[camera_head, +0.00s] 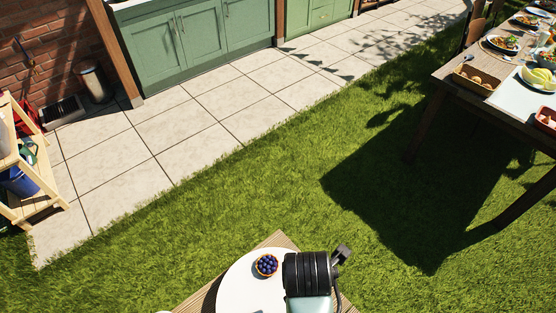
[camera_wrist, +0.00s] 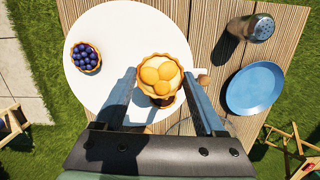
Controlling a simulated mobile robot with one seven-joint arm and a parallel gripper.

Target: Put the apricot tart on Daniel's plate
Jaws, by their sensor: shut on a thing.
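The apricot tart (camera_wrist: 160,70), a golden crust with pale orange apricot halves, is between the two fingers of my gripper (camera_wrist: 160,80) in the wrist view. My gripper is shut on it, over the edge of a round white board (camera_wrist: 105,35). A small brown thing below the tart is partly hidden; I cannot tell what it is. In the head view my arm hides the tart. Plates (camera_head: 502,43) of food are on the long table (camera_head: 440,75) at the upper right; I cannot tell which is Daniel's.
A blueberry tart (camera_wrist: 86,57) sits on the white board. A blue plate (camera_wrist: 255,88) and a glass shaker (camera_wrist: 259,27) are on the slatted wooden table (camera_wrist: 205,25). Open grass (camera_head: 270,190) lies between this table and the long one. A wooden shelf (camera_head: 38,170) stands far left.

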